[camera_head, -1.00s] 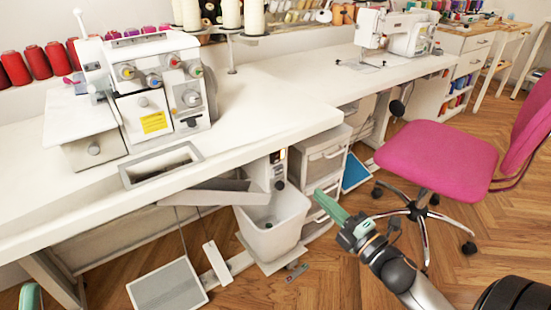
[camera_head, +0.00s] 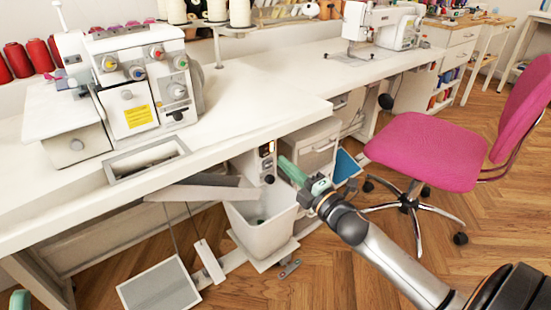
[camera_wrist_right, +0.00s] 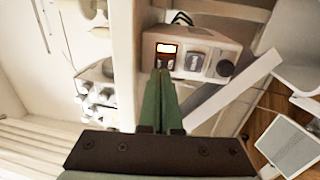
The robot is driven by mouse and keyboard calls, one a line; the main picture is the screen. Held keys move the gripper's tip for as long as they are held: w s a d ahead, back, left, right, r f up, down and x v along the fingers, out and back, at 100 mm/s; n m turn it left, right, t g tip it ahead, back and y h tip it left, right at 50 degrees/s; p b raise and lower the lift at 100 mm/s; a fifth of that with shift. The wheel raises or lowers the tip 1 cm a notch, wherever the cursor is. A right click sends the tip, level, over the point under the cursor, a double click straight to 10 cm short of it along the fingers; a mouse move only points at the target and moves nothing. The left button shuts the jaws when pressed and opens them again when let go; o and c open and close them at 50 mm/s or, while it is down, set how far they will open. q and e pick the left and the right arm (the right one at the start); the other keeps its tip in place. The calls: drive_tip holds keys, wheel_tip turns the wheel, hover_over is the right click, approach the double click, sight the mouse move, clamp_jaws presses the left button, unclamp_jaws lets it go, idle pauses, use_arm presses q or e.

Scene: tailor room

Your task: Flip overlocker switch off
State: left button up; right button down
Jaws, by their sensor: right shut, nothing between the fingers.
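The overlocker (camera_head: 130,85) is a white machine with coloured dials on the table at the left in the head view. Contact is unclear. Only a bit of my left gripper (camera_head: 20,300) shows at bottom left.
The white table (camera_head: 250,105) overhangs the box. A white bin (camera_head: 262,228) and a foot pedal (camera_head: 160,287) are below it. White drawers (camera_head: 313,148) stand right of the box, and a pink chair (camera_head: 425,150) is further right. Wooden floor is open in front.

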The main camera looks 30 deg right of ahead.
sight(268, 149)
drive_tip(key=shift+w+a+r+b, duration=0.15)
drive_tip(key=shift+w+b, duration=0.1)
drive_tip(key=shift+w, duration=0.85)
drive_tip(key=shift+w+r+b, duration=0.15)
drive_tip(key=shift+w+b, duration=0.1)
drive_tip(key=shift+w, duration=0.8)
